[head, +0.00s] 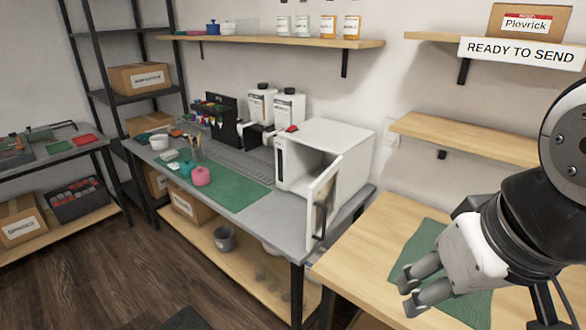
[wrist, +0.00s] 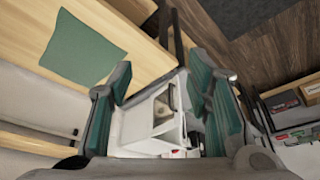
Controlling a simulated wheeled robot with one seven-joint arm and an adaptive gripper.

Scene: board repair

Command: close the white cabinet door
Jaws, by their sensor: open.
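The white cabinet (head: 345,142) is a box-shaped unit on the right end of the grey workbench. Its door (head: 323,203) stands open, swung out toward the front edge of the bench, with a dark handle (head: 319,222) on it. The inside of the cabinet shows past the door. My gripper (head: 407,298) is at the lower right, over the wooden table, apart from the door and to its right. It is open and empty. In the wrist view the cabinet (wrist: 150,127) shows upside down between the fingers, some distance off.
A wooden table (head: 378,222) with a green mat (head: 425,243) stands at the right. The bench (head: 240,213) also holds a green mat, a pink roll (head: 201,176) and white bottles (head: 289,108) behind. Shelves line the wall. The dark wood floor at the left front is clear.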

